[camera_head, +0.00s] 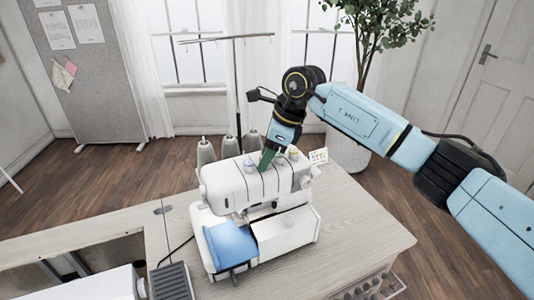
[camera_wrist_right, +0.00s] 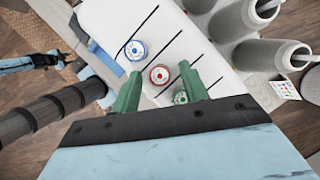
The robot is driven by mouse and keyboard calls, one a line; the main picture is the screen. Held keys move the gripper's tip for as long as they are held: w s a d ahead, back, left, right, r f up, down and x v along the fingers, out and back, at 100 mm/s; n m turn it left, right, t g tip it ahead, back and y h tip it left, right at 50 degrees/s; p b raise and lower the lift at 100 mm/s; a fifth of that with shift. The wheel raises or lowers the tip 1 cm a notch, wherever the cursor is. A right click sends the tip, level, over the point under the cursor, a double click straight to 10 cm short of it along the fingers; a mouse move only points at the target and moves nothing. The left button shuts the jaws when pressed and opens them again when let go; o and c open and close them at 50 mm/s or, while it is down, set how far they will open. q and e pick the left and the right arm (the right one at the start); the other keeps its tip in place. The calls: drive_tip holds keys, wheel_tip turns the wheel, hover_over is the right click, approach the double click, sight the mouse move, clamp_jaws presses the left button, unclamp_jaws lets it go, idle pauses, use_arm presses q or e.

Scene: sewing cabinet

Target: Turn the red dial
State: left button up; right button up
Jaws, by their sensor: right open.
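The red dial (camera_wrist_right: 159,74) is a small round knob with a white rim on top of the white sewing machine (camera_head: 225,190). In the right wrist view it lies between a blue dial (camera_wrist_right: 135,50) and a green dial (camera_wrist_right: 181,97), beside black slots. My right gripper (camera_head: 267,158) points down at the machine's top. Its two green fingers (camera_wrist_right: 159,71) are open, one on each side of the red dial in the picture. I cannot tell whether they touch it. In the head view the gripper hides the red dial.
The machine stands on a wooden table (camera_head: 365,225). Grey thread cones (camera_wrist_right: 243,55) stand close behind the dials, with a thread stand above. Blue cloth (camera_head: 231,242) lies at the machine's front left, and a dark pedal (camera_head: 172,282) sits nearby. The table's right side is clear.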

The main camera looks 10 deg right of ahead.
clamp_jaws()
drive_tip(key=shift+m+t, duration=0.3)
drive_tip(key=shift+m, duration=0.5)
unclamp_jaws()
drive_tip(key=v, duration=1.3)
drive_tip(key=shift+r, duration=0.25)
drive_tip(key=shift+s, duration=0.1)
